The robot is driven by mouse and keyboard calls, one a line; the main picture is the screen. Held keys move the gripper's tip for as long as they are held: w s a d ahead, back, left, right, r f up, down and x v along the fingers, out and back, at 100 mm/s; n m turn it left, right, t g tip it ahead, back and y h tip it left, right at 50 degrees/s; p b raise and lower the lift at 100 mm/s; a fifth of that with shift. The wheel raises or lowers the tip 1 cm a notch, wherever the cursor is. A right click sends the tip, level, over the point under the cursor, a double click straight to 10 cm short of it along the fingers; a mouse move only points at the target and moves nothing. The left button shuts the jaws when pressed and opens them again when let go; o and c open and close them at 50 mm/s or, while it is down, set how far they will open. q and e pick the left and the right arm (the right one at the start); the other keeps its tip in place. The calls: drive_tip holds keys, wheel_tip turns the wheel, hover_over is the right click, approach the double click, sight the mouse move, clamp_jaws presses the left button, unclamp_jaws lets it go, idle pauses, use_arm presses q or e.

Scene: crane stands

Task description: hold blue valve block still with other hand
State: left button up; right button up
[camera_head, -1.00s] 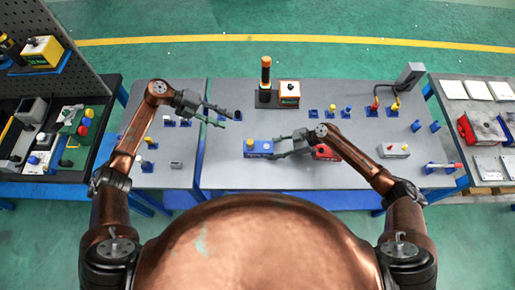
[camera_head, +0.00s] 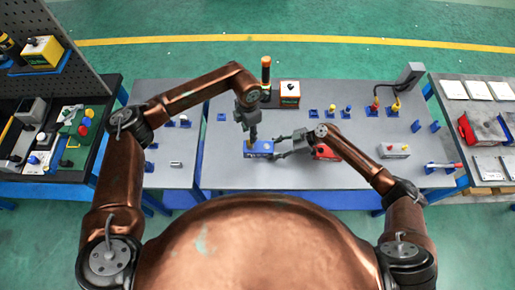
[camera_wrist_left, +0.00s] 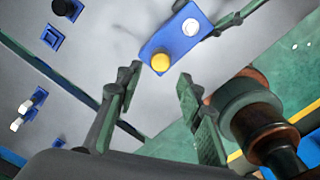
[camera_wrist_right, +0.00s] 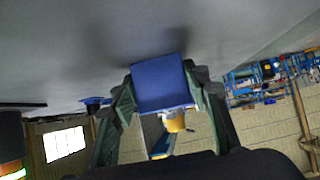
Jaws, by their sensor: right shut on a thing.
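The blue valve block (camera_head: 262,149) lies on the grey table, with a yellow knob and a white knob on top. In the left wrist view the block (camera_wrist_left: 178,36) shows both knobs. My right gripper (camera_head: 277,151) is shut on the block from the right; the right wrist view shows the block (camera_wrist_right: 160,84) between its fingers. My left gripper (camera_head: 252,139) points down above the block and partly hides it. In the left wrist view its fingers (camera_wrist_left: 158,95) are apart and empty, a little short of the yellow knob (camera_wrist_left: 160,62).
A red block (camera_head: 325,152) sits beneath my right forearm. Several small blue holders and a grey block (camera_head: 393,151) are at the right. The table's left part is mostly clear.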

use_arm(q)
drive_tip(key=shift+f, duration=3.4)
drive_tip(key=shift+c, duration=0.7)
clamp_jaws()
drive_tip(key=shift+r, duration=0.1)
drive_tip(key=n, duration=0.3)
drive_tip(key=shift+n, duration=1.1)
